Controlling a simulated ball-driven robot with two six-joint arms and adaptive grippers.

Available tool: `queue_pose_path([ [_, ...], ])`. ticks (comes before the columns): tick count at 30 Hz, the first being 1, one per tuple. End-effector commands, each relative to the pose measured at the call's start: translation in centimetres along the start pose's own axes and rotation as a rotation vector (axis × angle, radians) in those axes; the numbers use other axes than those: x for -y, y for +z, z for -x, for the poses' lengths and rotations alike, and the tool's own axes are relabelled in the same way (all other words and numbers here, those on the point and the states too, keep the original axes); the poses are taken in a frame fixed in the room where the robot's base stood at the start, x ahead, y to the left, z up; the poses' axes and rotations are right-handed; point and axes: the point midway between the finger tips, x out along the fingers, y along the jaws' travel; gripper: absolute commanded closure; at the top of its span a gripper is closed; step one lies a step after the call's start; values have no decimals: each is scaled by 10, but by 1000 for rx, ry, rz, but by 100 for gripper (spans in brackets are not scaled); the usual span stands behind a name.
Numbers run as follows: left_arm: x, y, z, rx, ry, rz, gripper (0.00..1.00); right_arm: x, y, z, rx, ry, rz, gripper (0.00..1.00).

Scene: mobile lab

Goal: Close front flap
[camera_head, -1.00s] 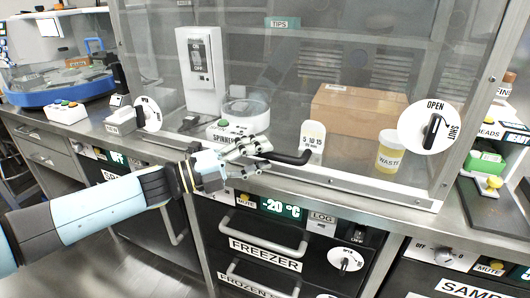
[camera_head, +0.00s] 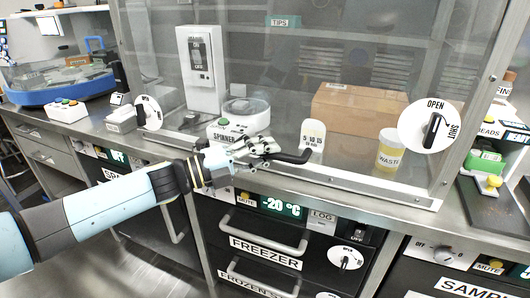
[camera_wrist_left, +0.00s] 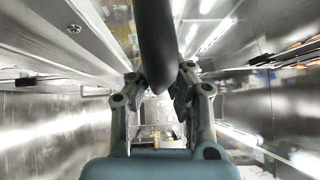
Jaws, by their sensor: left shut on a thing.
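The front flap (camera_head: 330,75) is a large clear panel in a metal frame at the front of the cabinet. It hangs down to the bench, with its lower edge close to the bench edge. A black handle (camera_head: 292,157) sticks out at its lower edge. My left gripper (camera_head: 262,147) is at the left part of the handle and shut on it. In the left wrist view the dark handle (camera_wrist_left: 157,45) runs down between the two fingers. The fingers hide part of the handle in the head view. My right gripper does not show.
Behind the flap stand a spinner (camera_head: 240,115), a cardboard box (camera_head: 352,110), a yellow waste jar (camera_head: 390,150) and a white switch box (camera_head: 202,70). A round OPEN/SHUT dial (camera_head: 432,127) is at the right. Freezer drawers (camera_head: 265,245) are below the bench.

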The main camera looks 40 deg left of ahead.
Motion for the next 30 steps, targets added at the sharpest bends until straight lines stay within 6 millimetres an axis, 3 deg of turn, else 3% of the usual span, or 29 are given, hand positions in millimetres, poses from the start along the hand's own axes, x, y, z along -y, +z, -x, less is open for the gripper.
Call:
queue_pose_path([
  [5,-4,0,1,1,5,-4,100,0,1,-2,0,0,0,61],
  [16,-20,25,-23,1,-65,-75,100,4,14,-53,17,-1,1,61],
  [28,-16,30,-27,6,-74,-90,100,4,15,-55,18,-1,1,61],
  [29,-16,31,-27,6,-74,-90,84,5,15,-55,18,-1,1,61],
  [30,-15,30,-27,6,-75,-90,79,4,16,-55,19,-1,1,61],
])
